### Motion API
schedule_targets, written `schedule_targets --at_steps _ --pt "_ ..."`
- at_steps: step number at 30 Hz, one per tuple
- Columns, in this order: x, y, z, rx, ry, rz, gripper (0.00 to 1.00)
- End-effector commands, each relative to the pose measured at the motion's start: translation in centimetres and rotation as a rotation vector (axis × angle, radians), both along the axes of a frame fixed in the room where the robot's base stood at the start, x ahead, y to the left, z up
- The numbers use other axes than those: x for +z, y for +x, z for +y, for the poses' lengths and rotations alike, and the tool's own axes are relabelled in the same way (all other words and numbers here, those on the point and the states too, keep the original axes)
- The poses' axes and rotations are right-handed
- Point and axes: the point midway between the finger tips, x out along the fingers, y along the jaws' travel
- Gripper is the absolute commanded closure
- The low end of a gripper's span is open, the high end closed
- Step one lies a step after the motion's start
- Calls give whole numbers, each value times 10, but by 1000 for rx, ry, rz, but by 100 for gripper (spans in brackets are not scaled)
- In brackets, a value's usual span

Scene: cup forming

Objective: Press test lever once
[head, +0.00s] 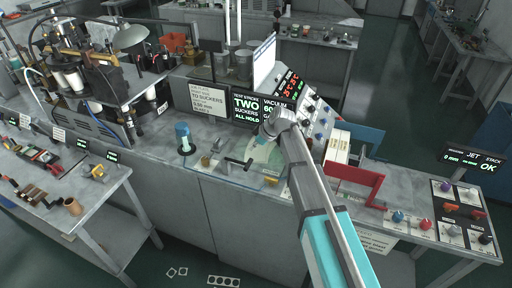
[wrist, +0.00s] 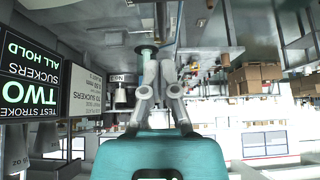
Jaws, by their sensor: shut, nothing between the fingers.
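A black T-shaped handle (head: 238,163), which looks like the test lever, stands at the front of the bench, beside a clear plate with a pale green round part (head: 266,153). My gripper (head: 268,130) is above and to the right of that handle, its fingers hard to make out there. In the wrist view my gripper (wrist: 158,70) has its two grey fingers together with nothing between them. A pale green rod (wrist: 147,52) shows near the fingertips; I cannot tell whether they touch. A display (head: 247,107) reads TEST STROKE, TWO SUCKERS, ALL HOLD.
A blue-capped cylinder (head: 184,138) stands left of the handle. A tilted control panel (head: 312,115) is behind my arm. A red frame (head: 356,184) and a knob panel (head: 462,215) are to the right. A machine with spools (head: 75,70) stands back left.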

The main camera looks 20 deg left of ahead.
Motion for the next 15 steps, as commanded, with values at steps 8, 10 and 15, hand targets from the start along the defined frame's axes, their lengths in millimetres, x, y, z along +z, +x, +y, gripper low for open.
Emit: schedule_targets --at_steps 8,10,15 --pt "-25 1 15 2 0 -1 100" --pt "-31 2 19 2 0 -1 100" --pt "-44 1 23 0 0 -1 100"
